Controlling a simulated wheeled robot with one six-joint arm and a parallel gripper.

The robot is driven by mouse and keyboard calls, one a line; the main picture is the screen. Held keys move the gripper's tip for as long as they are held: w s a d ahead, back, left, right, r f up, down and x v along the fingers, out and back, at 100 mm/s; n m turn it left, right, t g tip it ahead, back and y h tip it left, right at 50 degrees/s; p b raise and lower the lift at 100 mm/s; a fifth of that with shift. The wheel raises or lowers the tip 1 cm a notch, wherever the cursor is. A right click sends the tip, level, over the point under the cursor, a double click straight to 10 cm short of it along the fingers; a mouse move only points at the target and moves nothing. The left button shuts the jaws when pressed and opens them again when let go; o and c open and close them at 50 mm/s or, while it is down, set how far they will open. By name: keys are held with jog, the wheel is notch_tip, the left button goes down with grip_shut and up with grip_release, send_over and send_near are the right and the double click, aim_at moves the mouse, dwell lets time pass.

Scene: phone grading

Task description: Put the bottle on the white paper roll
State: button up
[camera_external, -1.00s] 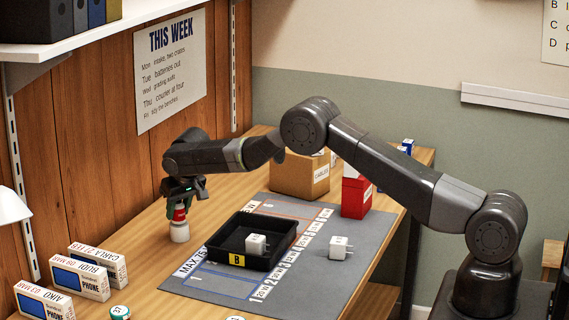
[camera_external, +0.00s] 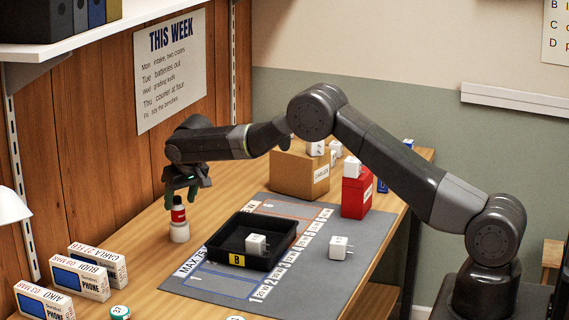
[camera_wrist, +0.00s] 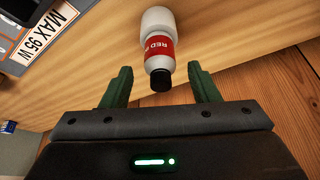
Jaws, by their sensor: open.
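The bottle (camera_external: 178,213), with a black cap and a red label, stands upright on the white paper roll (camera_external: 179,234) near the wooden wall. In the wrist view the bottle (camera_wrist: 159,48) shows its cap toward me, with the white roll (camera_wrist: 157,18) beyond it. My gripper (camera_external: 181,194) is open and just above the bottle. Its green fingers lie on either side of the cap in the wrist view, with a gap to each side. Nothing is held.
A black tray (camera_external: 218,251) with a white charger in it stands on the grey mat (camera_external: 325,278), right of the roll. Phone boxes (camera_external: 83,280) stand at the front left. A cardboard box (camera_external: 290,178) and a red box (camera_external: 355,197) stand at the back.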

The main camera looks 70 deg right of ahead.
aim_at(180, 202)
jog(key=b+v, duration=0.1)
jog(key=v, duration=0.7)
jog(key=p+x, duration=0.2)
jog(key=x, duration=1)
jog(key=shift+r, duration=1)
jog(key=shift+f, duration=0.1)
